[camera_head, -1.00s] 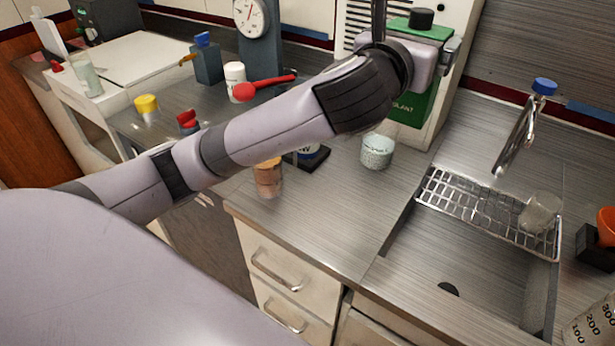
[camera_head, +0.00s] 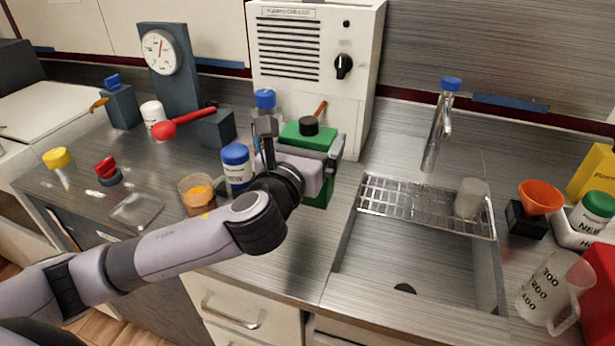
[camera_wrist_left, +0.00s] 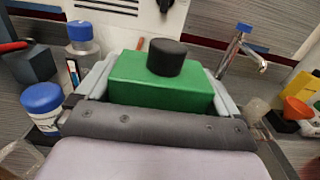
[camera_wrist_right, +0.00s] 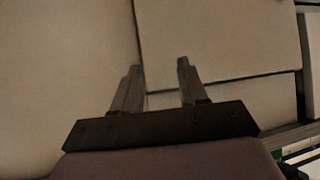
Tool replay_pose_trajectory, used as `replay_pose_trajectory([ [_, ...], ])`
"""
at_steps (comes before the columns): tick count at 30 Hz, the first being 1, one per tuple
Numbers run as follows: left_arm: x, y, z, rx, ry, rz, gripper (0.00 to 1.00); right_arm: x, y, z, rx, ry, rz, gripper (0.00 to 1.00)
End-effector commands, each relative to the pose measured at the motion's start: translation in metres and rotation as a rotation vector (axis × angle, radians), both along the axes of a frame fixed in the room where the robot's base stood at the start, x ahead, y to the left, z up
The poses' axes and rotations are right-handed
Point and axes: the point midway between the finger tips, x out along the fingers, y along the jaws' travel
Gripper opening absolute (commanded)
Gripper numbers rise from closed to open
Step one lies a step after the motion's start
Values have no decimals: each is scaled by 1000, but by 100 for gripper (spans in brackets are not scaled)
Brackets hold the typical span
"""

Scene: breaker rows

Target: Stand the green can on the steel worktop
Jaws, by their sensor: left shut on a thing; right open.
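The green can (camera_head: 316,195) has a flat green top and a black cap, and it is upright in front of the white cabinet. My left gripper (camera_head: 322,150) is shut on it, with a finger on each side. The can also fills the middle of the left wrist view (camera_wrist_left: 160,85). Its lower part is partly hidden by my wrist, and I cannot tell whether its base touches the steel worktop (camera_head: 270,255). My right gripper (camera_wrist_right: 158,67) is open and empty in the right wrist view, facing pale panels.
A blue-capped jar (camera_head: 236,168), a clear blue-capped bottle (camera_head: 265,105) and a beaker with orange contents (camera_head: 198,197) stand left of the can. The sink's wire rack (camera_head: 400,198) lies to the right. The front worktop strip is mostly clear.

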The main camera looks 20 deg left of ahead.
Motion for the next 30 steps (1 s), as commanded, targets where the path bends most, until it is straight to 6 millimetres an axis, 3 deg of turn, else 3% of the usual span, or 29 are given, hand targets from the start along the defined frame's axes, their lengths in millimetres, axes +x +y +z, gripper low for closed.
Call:
replay_pose_trajectory([
  [8,0,0,-24,-1,-8,-1,30,0,0,-5,0,0,0,43],
  [16,0,0,-59,0,-7,0,30,0,0,-13,0,0,0,43],
  [30,0,0,-66,-1,-8,-1,30,0,0,-14,0,0,0,43],
])
